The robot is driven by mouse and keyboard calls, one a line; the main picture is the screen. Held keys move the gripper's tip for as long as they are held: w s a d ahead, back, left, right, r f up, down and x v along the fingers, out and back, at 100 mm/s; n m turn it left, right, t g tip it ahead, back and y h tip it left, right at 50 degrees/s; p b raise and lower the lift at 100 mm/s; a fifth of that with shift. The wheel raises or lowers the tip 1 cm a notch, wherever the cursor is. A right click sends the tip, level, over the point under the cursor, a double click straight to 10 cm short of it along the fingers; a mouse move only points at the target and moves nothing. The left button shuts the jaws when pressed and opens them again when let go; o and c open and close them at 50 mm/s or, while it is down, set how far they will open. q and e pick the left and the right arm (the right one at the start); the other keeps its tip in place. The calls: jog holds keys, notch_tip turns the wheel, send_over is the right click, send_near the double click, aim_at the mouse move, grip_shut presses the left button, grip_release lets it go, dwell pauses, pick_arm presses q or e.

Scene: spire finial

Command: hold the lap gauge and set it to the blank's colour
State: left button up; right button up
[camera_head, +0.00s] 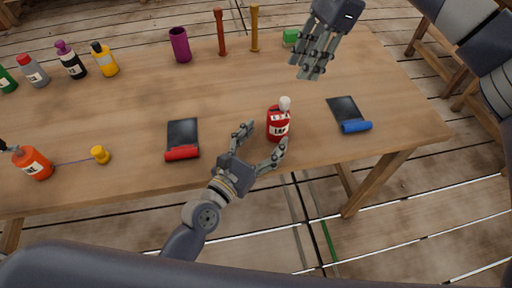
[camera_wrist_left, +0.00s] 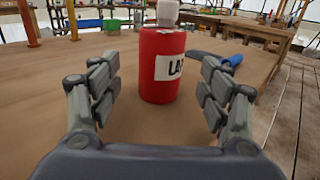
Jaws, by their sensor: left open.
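A red bottle (camera_head: 277,124) with a white cap and a white label stands upright near the table's front edge; its label lettering is only partly readable. In the left wrist view, the red bottle (camera_wrist_left: 161,68) stands ahead of and between the fingers. My left gripper (camera_head: 265,137) is open, with bare gaps on both sides of the bottle. My right gripper (camera_head: 308,70) hangs over the back right of the table, away from the bottle; its finger opening is unclear. Two dark flat pieces lie either side of the bottle, one with a red handle (camera_head: 182,153), one with a blue handle (camera_head: 356,127). I cannot tell which thing is the blank.
An orange bottle (camera_head: 32,162) and a yellow knob (camera_head: 100,154) lie at the left. Several bottles stand at the back left. A purple cup (camera_head: 180,45), two upright posts (camera_head: 221,33) and a green block (camera_head: 290,37) stand at the back. The table's middle (camera_head: 150,95) is clear.

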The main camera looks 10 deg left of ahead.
aim_at(272, 130)
pick_arm(q)
jog(key=x, duration=0.6)
jog(key=shift+w+d, duration=0.2)
jog(key=shift+w, duration=0.05)
